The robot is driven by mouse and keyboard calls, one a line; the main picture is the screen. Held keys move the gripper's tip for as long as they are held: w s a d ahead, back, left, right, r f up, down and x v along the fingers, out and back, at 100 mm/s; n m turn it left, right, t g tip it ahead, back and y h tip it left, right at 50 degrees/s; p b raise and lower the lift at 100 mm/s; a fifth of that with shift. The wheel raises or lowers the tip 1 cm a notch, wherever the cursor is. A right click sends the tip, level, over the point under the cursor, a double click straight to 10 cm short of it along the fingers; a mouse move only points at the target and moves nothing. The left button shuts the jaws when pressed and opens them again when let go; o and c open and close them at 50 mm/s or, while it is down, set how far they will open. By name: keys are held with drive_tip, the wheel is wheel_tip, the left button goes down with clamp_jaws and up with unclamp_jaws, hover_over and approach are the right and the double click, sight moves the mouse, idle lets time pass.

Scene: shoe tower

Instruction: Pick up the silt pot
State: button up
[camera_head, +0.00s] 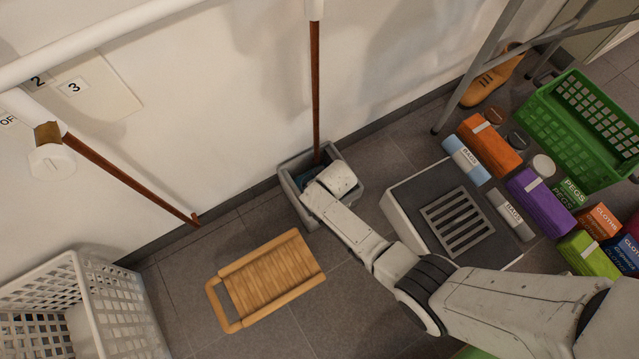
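No thing in view is marked as the silt pot, and I cannot tell for sure which it is. A grey square tub (292,193) stands on the floor against the wall, with something blue partly visible inside. The end of my arm, with my gripper (318,190), is over this tub and covers part of its opening. The fingers are hidden behind my own wrist, so I cannot see whether they are open or touch anything. A low pale box with a dark top and a slotted grate (458,222) sits to the right of the tub.
A brown pole (315,90) rises from the tub. A wooden slatted tray (268,280) lies at lower left, near a white basket (110,300). A green crate (590,130), a tan boot (495,78) and several coloured packages (540,200) crowd the right. Floor between tub and tray is clear.

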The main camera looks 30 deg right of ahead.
drive_tip(key=shift+c, duration=0.5)
drive_tip(key=c, duration=0.7)
drive_tip(key=shift+o, duration=0.2)
drive_tip(key=shift+r, duration=0.15)
